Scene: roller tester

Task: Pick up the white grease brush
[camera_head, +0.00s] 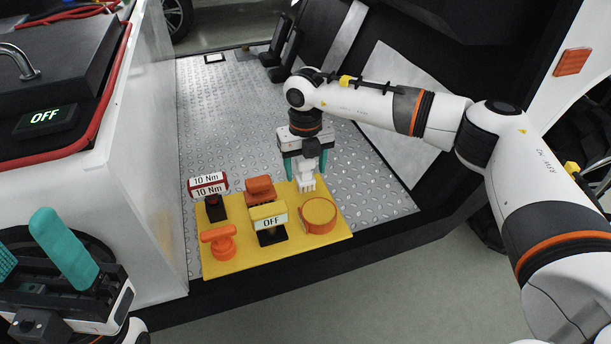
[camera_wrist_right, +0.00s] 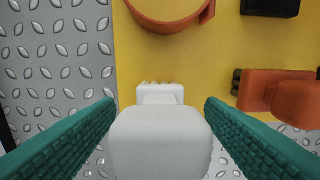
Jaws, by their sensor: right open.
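The white grease brush (camera_head: 306,183) stands at the back edge of the yellow board (camera_head: 225,261) in the head view. In the right wrist view the brush (camera_wrist_right: 160,140) is at the bottom centre, its broad white part nearest the camera. My right gripper (camera_head: 304,168) is open above the brush, with its teal fingers on either side; in the right wrist view, gaps show between the brush and both fingers (camera_wrist_right: 159,125). My left gripper (camera_head: 35,255) is at the lower left of the head view, its teal fingers wide apart and nothing between them.
A white cabinet (camera_head: 150,150) stands left. Tread plate (camera_head: 225,110) behind the board is largely clear.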

